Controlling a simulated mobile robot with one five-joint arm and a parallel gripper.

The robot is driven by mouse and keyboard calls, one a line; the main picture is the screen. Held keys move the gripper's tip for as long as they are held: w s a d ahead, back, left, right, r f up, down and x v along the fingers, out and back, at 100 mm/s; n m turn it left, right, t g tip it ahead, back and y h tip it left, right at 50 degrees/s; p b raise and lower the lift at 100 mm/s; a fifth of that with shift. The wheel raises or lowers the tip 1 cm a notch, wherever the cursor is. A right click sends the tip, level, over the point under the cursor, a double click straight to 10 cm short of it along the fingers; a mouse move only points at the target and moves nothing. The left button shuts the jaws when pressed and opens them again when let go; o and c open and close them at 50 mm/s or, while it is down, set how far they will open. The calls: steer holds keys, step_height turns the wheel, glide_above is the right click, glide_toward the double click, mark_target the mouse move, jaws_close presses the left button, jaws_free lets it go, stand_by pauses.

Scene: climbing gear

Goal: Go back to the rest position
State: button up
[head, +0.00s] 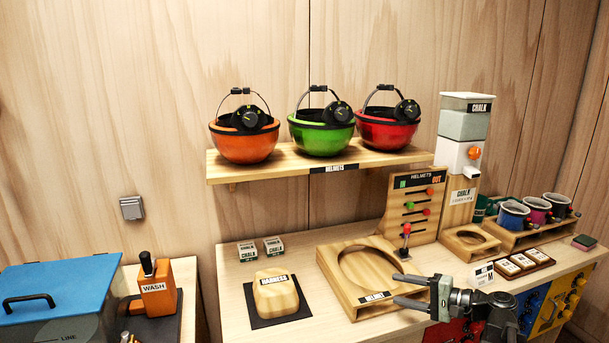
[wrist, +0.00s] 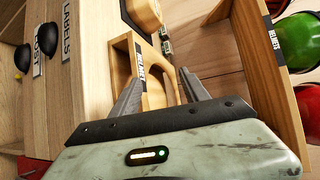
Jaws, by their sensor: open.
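My gripper (head: 397,290) is open and empty, with its two fingers spread, at the front of the bench beside the wooden helmet tray (head: 333,277). In the head view it is near the tray's right front corner. The wrist view shows both fingertips (wrist: 160,78) apart, with the empty tray (wrist: 121,48) beyond them. Nothing is between the fingers.
An orange helmet (head: 243,144), a green helmet (head: 320,139) and a red helmet (head: 388,132) sit on the wall shelf (head: 330,173). A slider board (head: 415,205), a chalk dispenser (head: 463,135) and several cups (head: 535,212) stand at right. A harness block (head: 275,295) lies left.

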steer(key=s+a+r+n+g+h+p, duration=0.2)
steer(key=s+a+r+n+g+p, duration=0.15)
steer(key=a+p, duration=0.65)
steer(key=s+a+r+n+g+h+p, duration=0.2)
steer(key=a+n+g+p, duration=0.3)
steer(key=a, duration=0.9)
steer(key=s+d+f+g+h+p, duration=0.1)
steer(key=s+d+f+h, duration=0.2)
steer(key=d+h, duration=0.4)
steer(key=d+f+n, duration=0.1)
steer(key=d, duration=0.2)
steer(key=shift+h, duration=0.4)
steer(key=shift+s, duration=0.1)
